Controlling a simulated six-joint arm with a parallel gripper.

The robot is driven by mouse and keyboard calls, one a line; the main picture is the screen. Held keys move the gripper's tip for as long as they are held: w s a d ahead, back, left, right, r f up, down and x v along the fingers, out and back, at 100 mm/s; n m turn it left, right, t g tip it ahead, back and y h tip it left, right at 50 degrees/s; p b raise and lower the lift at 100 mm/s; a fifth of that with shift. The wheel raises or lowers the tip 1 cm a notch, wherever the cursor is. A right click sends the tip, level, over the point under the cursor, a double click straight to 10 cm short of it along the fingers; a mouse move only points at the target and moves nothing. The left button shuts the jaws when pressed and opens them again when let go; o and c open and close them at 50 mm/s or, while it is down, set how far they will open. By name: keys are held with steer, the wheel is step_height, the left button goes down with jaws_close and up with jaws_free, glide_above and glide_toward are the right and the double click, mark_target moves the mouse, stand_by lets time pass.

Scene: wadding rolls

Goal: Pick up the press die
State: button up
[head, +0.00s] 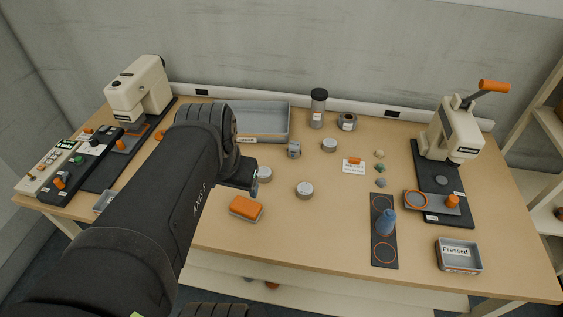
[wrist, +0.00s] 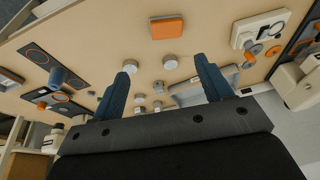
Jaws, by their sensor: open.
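No label marks the press die. Several round silver metal pieces stand on the table: one (head: 264,174) by my gripper, one (head: 304,189) to its right and one (head: 329,145) farther back. A small grey metal block (head: 294,150) stands between them, and I cannot tell which piece is the die. My gripper (head: 252,184) is open above the table, partly hidden by my arm. In the wrist view its blue fingers (wrist: 163,66) are apart, with nothing held. One round piece (wrist: 170,61) shows between the fingertips, and another (wrist: 129,66) near the left one.
An orange-topped block (head: 246,208) lies in front of my gripper. A grey tray (head: 262,136) is behind. A cream machine (head: 139,88) is left.

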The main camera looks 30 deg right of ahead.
steer(key=w+d+m+g, duration=0.2)
steer(key=w+d+m, duration=0.3)
steer(key=d, duration=0.8)
steer(key=m+g+y, duration=0.1)
steer(key=m+y, duration=0.1)
steer(key=m, duration=0.2)
glide_above(305, 188)
steer(key=f, duration=1.7)
steer(key=shift+w+f, duration=0.2)
steer(key=shift+w, duration=0.05)
steer(key=shift+s+f, duration=0.15)
steer(key=shift+f, duration=1.25)
steer(key=shift+s+f, duration=0.15)
steer(key=shift+f, duration=1.2)
steer(key=c, duration=1.3)
steer(key=shift+r, duration=0.1)
